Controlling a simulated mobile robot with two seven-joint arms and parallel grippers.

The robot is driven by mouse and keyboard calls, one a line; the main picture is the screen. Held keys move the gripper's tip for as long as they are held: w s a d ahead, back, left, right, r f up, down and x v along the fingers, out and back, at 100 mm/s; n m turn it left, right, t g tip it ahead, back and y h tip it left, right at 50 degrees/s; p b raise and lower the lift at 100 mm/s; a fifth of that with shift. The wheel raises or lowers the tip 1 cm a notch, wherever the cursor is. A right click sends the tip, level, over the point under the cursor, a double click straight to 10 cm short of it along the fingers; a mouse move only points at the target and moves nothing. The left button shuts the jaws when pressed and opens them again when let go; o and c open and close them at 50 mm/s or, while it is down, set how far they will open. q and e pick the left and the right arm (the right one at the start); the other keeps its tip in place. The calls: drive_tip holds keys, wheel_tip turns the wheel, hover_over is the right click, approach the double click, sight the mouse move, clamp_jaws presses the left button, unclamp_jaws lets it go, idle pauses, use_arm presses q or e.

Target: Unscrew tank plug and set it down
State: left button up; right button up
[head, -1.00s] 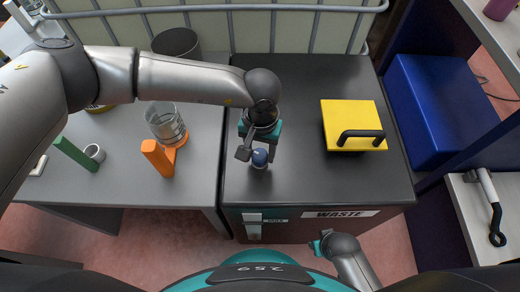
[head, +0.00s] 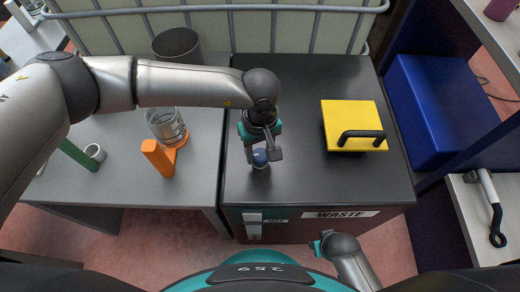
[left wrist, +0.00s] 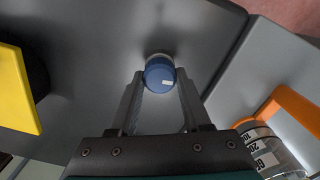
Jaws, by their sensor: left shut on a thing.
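The tank plug is a round blue cap (head: 260,158) with a small white mark, on the dark top of the waste tank (head: 305,190). In the left wrist view the blue cap (left wrist: 160,74) sits between the fingertips. My left gripper (head: 263,154) points down from above and is shut on the cap. The left wrist view also shows its two fingers (left wrist: 160,85), one on each side. A pale ring shows at the cap's base; I cannot tell whether the cap is clear of the tank. My right arm's end (head: 318,245) is low in front of the tank; its fingers are hidden.
A yellow block with a black handle (head: 352,120) sits on the tank top to the right. On the grey table at left are an orange holder (head: 158,157), a glass beaker (head: 166,128) and a small cup (head: 95,152). A blue box (head: 440,110) stands right.

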use_arm(q)
drive_tip(key=n, duration=0.4)
drive_tip(key=o, duration=0.7)
drive_tip(key=shift+o, duration=0.2)
drive_tip(key=m, duration=0.5)
drive_tip(key=shift+m, duration=0.4)
drive_tip(key=m, duration=0.6)
drive_tip(key=shift+d, duration=0.1)
